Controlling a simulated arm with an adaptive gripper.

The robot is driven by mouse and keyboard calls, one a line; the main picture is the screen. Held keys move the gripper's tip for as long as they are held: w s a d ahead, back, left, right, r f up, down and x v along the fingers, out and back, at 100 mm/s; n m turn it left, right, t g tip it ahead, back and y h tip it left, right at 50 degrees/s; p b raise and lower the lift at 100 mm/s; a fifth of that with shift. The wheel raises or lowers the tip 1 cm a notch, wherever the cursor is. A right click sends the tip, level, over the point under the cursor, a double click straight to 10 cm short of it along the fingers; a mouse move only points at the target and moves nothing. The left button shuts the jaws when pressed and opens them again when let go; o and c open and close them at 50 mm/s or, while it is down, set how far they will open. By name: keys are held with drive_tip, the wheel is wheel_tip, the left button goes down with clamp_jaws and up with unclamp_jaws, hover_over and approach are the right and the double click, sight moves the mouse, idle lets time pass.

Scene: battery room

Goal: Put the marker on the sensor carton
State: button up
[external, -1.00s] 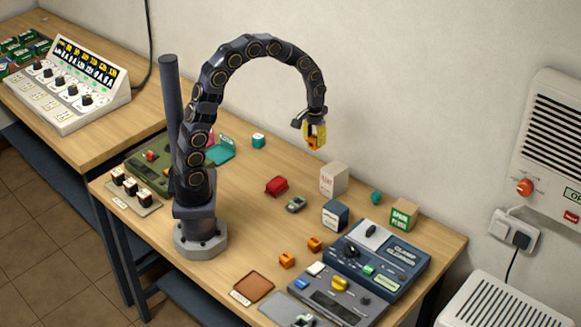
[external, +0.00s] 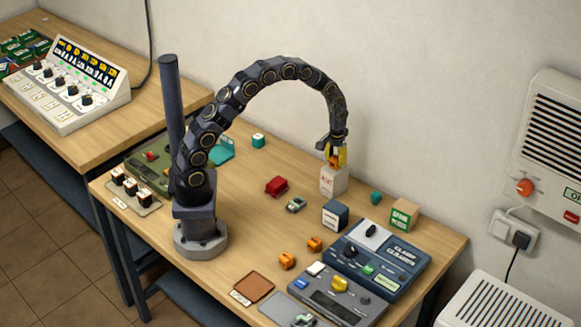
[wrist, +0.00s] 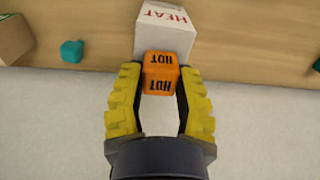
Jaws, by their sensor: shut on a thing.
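The orange marker, a small block lettered "HOT" (wrist: 160,80), is between the yellow fingers of my gripper (wrist: 159,72) in the wrist view. My gripper (external: 337,159) is shut on it. In the external view the marker and fingertips are at the top of a pale carton with red lettering (external: 333,183), behind the middle of the table. The carton (wrist: 166,38) reads "HEAT" in the wrist view, just beyond the marker; the rest of its lettering is unclear. I cannot tell whether the marker touches the carton's top.
A dark blue box (external: 335,215), a teal piece (external: 376,198) and a green-labelled carton (external: 404,215) stand to the right. Two orange blocks, one being the nearer (external: 287,260), and a red block (external: 276,186) lie on the table. The wall is close behind.

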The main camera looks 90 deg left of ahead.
sight(336, 158)
drive_tip(key=shift+f, duration=0.1)
drive_tip(key=o, duration=0.8)
drive_tip(key=shift+o, duration=0.2)
wheel_tip(336, 158, up, 12)
drive_tip(key=shift+d, duration=0.1)
